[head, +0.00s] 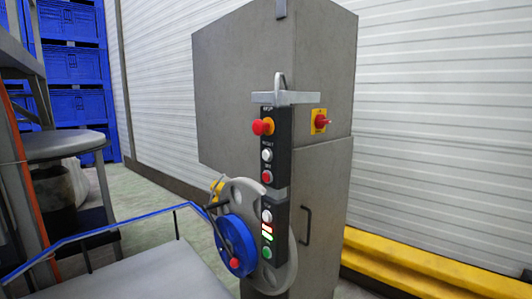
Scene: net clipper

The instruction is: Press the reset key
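A dark vertical control panel (277,140) is mounted on the grey machine cabinet. Near its top is a red mushroom button (263,127). Below that, a small label that appears to read "RESET" sits above a white round button (267,155), the reset key. A red round button (267,177) is just under it. A lower panel section has another white button (267,217), lit indicators (267,232) and a green button (267,253). Nothing touches the reset key or covers it. Neither of my grippers shows in this view.
The grey cabinet (240,80) has a red-and-yellow switch (320,121). A metal bracket (285,98) juts above the panel. A blue wheel (235,245) and blue rail (110,230) stand at lower left. A yellow barrier (410,265) runs along the right wall; blue crates (80,105) are stacked behind.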

